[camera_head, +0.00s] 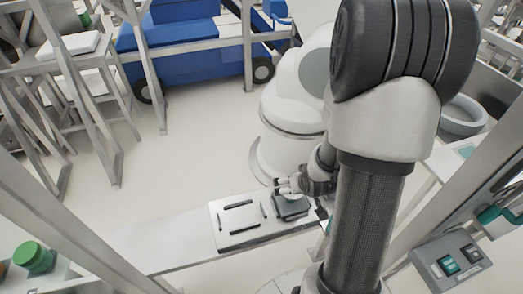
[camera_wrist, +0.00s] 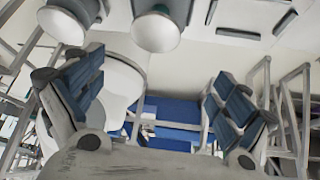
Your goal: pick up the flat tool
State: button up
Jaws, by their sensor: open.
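A white board (camera_head: 226,217) on the bench carries several thin dark bar-shaped tools, among them a long bar (camera_head: 244,229) along its front and a shorter bar (camera_head: 238,204) behind it. I cannot tell which is the flat tool. A dark grey blocky object (camera_head: 291,208) lies at the board's right end. My gripper (camera_head: 284,186) is over that right end, just behind the grey object. In the wrist view my gripper (camera_wrist: 160,75) has its blue-padded fingers wide apart with nothing between them. A dark bar (camera_wrist: 238,34) shows there beyond the right finger.
A narrow white bench (camera_head: 155,245) runs left from the board and is mostly clear. Two pale cylinders (camera_wrist: 62,22) (camera_wrist: 157,27) show at the wrist view's top. A blue cart (camera_head: 185,45) stands behind. A control box (camera_head: 452,264) is at right; metal frame posts flank the bench.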

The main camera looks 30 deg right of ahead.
jog(key=b+x, duration=0.1)
jog(key=x, duration=0.3)
jog(key=b+x, duration=0.1)
jog(key=x, duration=0.7)
jog(key=shift+s+d+f+b, duration=0.15)
jog(key=shift+s+f+b, duration=0.1)
jog(key=shift+f+b, duration=0.2)
jog(key=b+x, duration=0.1)
jog(key=x, duration=0.4)
jog(key=shift+s+d+f, duration=0.1)
jog(key=shift+d+f, duration=0.05)
jog(key=shift+d, duration=0.05)
jog(key=shift+c, duration=0.2)
jog(key=c, duration=2)
